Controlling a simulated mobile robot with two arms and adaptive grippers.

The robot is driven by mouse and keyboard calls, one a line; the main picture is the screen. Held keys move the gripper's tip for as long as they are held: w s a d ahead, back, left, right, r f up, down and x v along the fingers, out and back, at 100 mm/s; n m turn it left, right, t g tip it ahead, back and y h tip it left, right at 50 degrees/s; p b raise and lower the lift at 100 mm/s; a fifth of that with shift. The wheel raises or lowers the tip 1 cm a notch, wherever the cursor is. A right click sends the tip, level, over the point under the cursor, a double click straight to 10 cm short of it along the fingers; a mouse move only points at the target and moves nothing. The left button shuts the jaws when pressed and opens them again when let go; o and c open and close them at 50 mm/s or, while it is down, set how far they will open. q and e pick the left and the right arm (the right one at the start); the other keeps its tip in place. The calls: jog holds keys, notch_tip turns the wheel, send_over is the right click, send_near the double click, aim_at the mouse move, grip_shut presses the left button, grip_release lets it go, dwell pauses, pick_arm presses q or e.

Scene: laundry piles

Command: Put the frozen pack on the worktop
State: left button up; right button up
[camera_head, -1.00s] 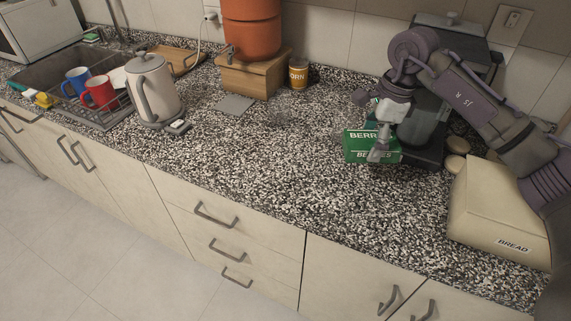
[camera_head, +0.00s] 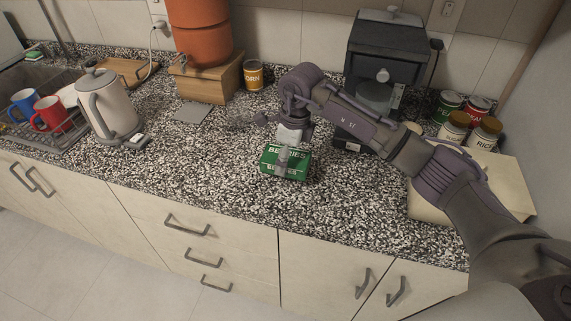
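The frozen pack is a green box lettered BERRIES (camera_head: 270,165). It is at the worktop (camera_head: 220,185), in front of and left of the coffee machine. I cannot tell whether its underside touches the worktop or hangs just above it. My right gripper (camera_head: 283,159) comes down on it from above, with one finger across its front face. The gripper looks shut on the pack; the far finger is hidden behind it. My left gripper is not in view.
The dark coffee machine (camera_head: 389,62) stands behind my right arm. Several cans (camera_head: 449,105) and a cream bread bin (camera_head: 508,185) are at the right. The kettle (camera_head: 107,105), corn can (camera_head: 253,76) and wooden stand (camera_head: 207,82) are left. Speckled worktop left of the pack is clear.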

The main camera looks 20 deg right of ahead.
notch_tip(320, 180, down, 3)
jog(key=shift+f+p, duration=0.1)
jog(key=shift+p, duration=0.55)
jog(key=shift+f, duration=0.3)
jog(key=shift+f, duration=0.1)
jog(key=shift+f, duration=0.15)
jog(key=o, duration=1.4)
